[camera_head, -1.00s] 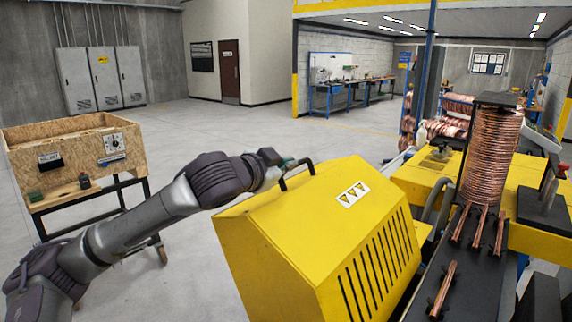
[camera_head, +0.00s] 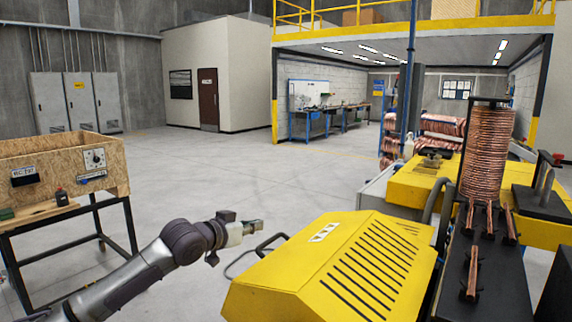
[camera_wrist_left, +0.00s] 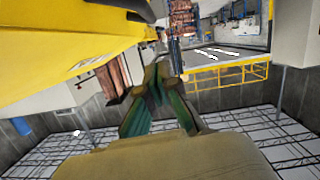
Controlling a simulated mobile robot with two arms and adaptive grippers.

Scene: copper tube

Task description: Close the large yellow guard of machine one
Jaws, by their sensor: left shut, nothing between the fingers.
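The large yellow guard (camera_head: 345,268), with black vent slots and a warning label, sits in the lower middle of the head view. Its slotted face is turned mostly upward. Its black handle (camera_head: 266,246) stands out at its left edge. My left gripper (camera_head: 257,226) is shut and empty, just above and left of the handle; I cannot tell whether they touch. In the left wrist view the greenish fingers (camera_wrist_left: 160,85) show below a large yellow surface (camera_wrist_left: 60,50), which fills the upper left. My right gripper is not in view.
A stack of copper tubing (camera_head: 488,150) stands on the machine at right, beside yellow housings (camera_head: 418,185). Short copper pieces (camera_head: 471,272) lie on a dark bed. A wooden box (camera_head: 60,165) on a stand is at left. The floor between is open.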

